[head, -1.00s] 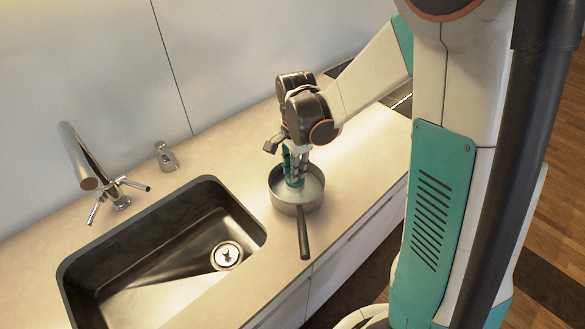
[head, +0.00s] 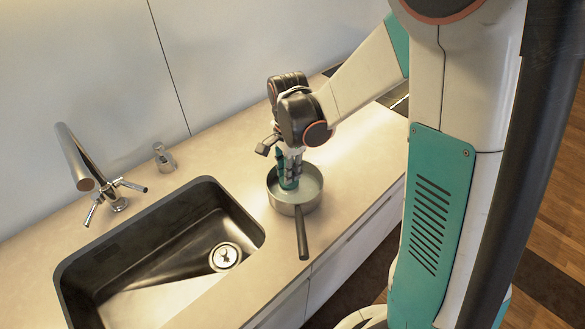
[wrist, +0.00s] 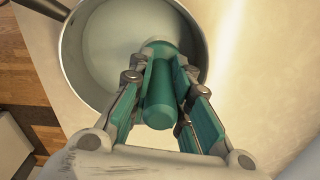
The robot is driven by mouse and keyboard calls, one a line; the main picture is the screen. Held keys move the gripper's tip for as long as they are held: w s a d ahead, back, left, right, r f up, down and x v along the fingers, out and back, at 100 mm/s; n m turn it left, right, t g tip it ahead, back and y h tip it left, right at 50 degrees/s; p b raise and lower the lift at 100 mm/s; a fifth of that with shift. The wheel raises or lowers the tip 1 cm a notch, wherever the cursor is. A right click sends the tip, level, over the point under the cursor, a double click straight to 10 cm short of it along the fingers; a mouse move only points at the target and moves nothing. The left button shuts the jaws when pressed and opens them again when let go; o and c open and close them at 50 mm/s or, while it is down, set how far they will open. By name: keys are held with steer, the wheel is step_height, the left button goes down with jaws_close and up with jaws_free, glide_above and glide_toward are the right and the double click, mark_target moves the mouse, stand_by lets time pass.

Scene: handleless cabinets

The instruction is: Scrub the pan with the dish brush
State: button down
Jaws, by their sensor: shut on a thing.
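The pan (head: 308,207) is a round metal pan on the counter to the right of the sink, with its dark handle pointing toward the front edge. It also shows in the wrist view (wrist: 95,50), with a pale inside. My gripper (wrist: 162,85) is shut on the green dish brush (wrist: 158,103), its teal fingers on both sides of the handle. In the head view my gripper (head: 289,172) points down over the pan, and the lower end of the brush is inside the rim. The brush head is hidden, so I cannot tell whether it touches the pan's bottom.
A dark sink (head: 160,240) with a drain lies left of the pan. A metal faucet (head: 90,175) and a small soap dispenser (head: 164,157) stand behind it. The counter (head: 225,160) around the pan is clear. The wall is close behind.

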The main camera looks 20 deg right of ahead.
steer(key=shift+s+a, duration=0.15)
steer(key=shift+a, duration=0.7)
steer(key=shift+w+d, duration=0.15)
steer(key=shift+d, duration=0.95)
steer(key=shift+w+d, duration=0.1)
steer(key=shift+d, duration=1)
steer(key=shift+s+a+r, duration=0.1)
steer(key=shift+s+a, duration=0.05)
steer(key=shift+a, duration=2.1)
steer(key=shift+d+b, duration=0.55)
steer(key=shift+d, duration=1.7)
steer(key=shift+a, duration=2.2)
steer(key=shift+s+d, duration=0.3)
steer(key=shift+d, duration=0.45)
steer(key=shift+s+d, duration=0.35)
steer(key=shift+d, duration=0.45)
steer(key=shift+s+d, duration=0.3)
steer(key=shift+d, duration=0.45)
steer(key=shift+s+a, duration=0.2)
steer(key=shift+a, duration=2)
steer(key=shift+w+d+b, duration=0.15)
steer(key=shift+d, duration=0.95)
steer(key=shift+w+d+b, duration=0.1)
steer(key=shift+d+b, duration=0.05)
steer(key=shift+d, duration=0.95)
steer(key=shift+s+a, duration=0.15)
steer(key=shift+a, duration=2.1)
